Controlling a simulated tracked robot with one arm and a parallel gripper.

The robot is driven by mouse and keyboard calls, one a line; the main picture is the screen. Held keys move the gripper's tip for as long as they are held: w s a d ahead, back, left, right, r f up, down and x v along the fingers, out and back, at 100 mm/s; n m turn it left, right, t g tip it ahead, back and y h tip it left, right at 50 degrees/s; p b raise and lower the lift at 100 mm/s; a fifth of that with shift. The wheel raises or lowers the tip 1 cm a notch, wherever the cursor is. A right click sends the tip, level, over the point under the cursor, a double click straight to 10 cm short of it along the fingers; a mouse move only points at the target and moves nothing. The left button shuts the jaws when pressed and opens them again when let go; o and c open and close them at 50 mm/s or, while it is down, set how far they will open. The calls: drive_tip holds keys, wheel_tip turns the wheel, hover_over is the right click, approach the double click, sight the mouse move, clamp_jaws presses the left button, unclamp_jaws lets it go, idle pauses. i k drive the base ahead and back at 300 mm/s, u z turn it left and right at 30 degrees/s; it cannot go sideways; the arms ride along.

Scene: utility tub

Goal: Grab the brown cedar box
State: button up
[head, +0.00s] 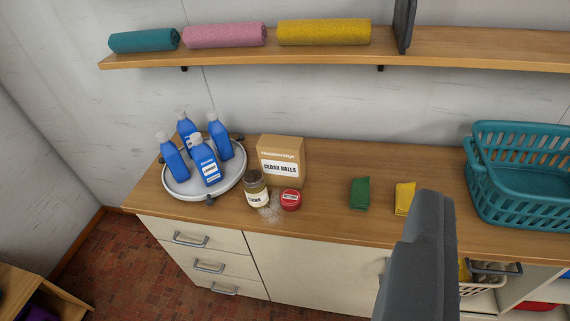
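The brown cedar box (281,161), labelled "CEDAR BALLS", stands upright on the wooden counter, left of centre, near the wall. A small jar (256,189) stands in front of its lower left and hides part of it. A red-lidded tin (290,199) sits in front of its lower right. My gripper (416,122) shows as one grey finger at the lower right and what looks like the other, dark, at the top edge. The fingers are wide apart with nothing between them. The gripper is to the right of the box in the picture, apart from it.
A round white tray (226,187) with several blue bottles (206,160) stands left of the box. A green sponge (359,193), a yellow sponge (404,198) and a teal basket (520,205) are to the right. A shelf (250,55) with rolled towels hangs above.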

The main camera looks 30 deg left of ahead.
sight(281, 158)
drive_tip(key=u, duration=0.1)
drive_tip(key=i, duration=1.45)
drive_tip(key=z, duration=0.05)
